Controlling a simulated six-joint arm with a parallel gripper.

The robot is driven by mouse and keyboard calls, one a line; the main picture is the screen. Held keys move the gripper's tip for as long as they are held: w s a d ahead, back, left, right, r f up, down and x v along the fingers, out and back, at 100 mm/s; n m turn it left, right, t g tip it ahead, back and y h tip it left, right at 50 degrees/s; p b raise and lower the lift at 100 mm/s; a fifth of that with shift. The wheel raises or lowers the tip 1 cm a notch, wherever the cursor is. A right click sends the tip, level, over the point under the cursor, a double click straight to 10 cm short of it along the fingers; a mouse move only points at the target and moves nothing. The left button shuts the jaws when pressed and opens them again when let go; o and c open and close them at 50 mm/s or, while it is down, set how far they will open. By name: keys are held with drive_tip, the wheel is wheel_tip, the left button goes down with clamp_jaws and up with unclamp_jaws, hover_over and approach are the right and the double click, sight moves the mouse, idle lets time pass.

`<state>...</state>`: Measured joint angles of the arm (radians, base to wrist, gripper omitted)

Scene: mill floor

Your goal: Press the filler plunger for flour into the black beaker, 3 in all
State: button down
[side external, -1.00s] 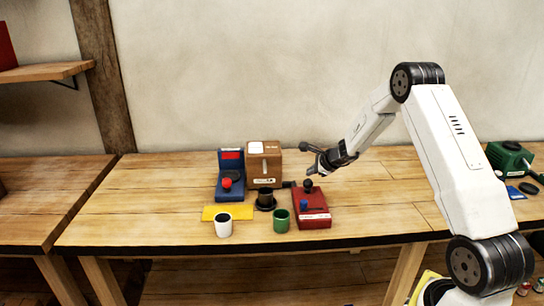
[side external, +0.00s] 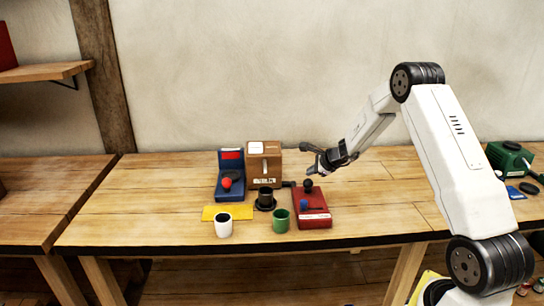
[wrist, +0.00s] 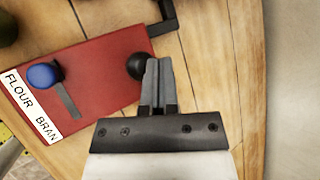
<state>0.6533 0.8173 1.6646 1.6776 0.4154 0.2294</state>
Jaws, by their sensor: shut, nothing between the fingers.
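The red filler box (side external: 318,218) stands on the bench, with a FLOUR/BRAN label along one edge. Its black ball knob, the plunger (side external: 308,186), is on top; it also shows in the wrist view (wrist: 138,66). A blue selector knob (wrist: 42,75) sits at the FLOUR end of its slot. The black beaker (side external: 265,195) stands upright on a dark round base in front of the brown machine; its contents cannot be seen. My gripper (side external: 312,171) is shut and empty, just above and beside the plunger; whether they touch cannot be told.
A green machine (side external: 510,158) is far right. The bench right of the filler is clear.

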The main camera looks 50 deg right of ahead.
sight(311, 181)
drive_tip(key=shift+f, duration=1.45)
idle(2.5)
drive_tip(key=shift+r, duration=1.4)
drive_tip(key=shift+r, duration=0.15)
drive_tip(key=shift+r, duration=2.4)
